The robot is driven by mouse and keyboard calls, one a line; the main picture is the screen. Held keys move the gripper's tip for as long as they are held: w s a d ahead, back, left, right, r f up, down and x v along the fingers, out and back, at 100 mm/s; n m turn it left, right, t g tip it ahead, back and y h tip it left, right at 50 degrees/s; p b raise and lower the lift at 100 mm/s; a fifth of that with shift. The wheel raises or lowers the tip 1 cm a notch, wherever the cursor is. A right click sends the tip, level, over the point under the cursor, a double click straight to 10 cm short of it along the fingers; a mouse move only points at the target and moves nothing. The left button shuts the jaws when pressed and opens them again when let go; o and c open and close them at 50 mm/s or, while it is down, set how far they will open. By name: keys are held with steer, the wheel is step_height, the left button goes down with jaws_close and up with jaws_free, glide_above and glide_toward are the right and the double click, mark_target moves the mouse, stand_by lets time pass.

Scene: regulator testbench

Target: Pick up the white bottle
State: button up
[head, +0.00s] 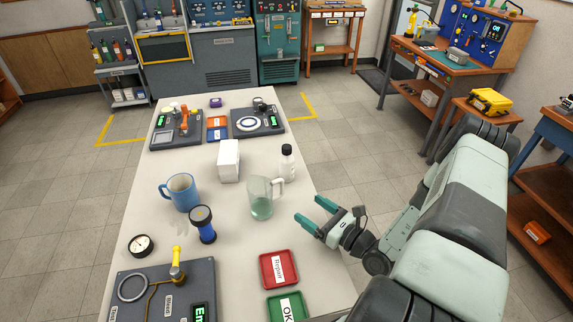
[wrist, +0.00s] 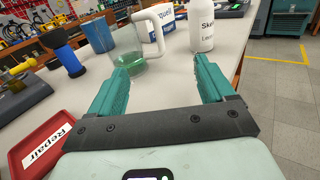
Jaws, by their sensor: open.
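The white bottle (head: 287,163) has a dark cap and stands upright near the right edge of the table in the head view. It also shows in the wrist view (wrist: 202,30), where its top is cut off and dark lettering is visible. My gripper (head: 310,211) is open and empty at the table's right edge, nearer the camera than the bottle. Its teal fingers show in the wrist view (wrist: 165,80), with the bottle beyond them, above the right finger. The gripper and bottle are apart.
A clear pitcher (head: 260,200) with a handle stands left of the bottle, close to my gripper. A white box (head: 229,160), blue mug (head: 182,192) and blue flashlight (head: 203,226) stand further left. A red Repair tray (head: 268,282) and a green OK tray (head: 273,310) lie in front.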

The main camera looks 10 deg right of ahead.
mark_target(292, 168)
steer(key=w+h, duration=0.1)
steer(key=w, duration=0.3)
steer(key=w+m+t+h, duration=0.1)
steer(key=w, duration=0.3)
steer(key=w+r, duration=0.1)
steer(key=w, duration=0.3)
steer(key=shift+w+d+m+t+h, duration=0.1)
steer(key=shift+d+m+t+h, duration=0.2)
steer(key=shift+h, duration=0.1)
steer(key=x, duration=0.4)
steer(key=shift+f+x, duration=0.15)
steer(key=shift+x, duration=1.45)
steer(key=shift+f+x, duration=0.15)
steer(key=shift+x, duration=1.4)
steer(key=shift+a, duration=0.2)
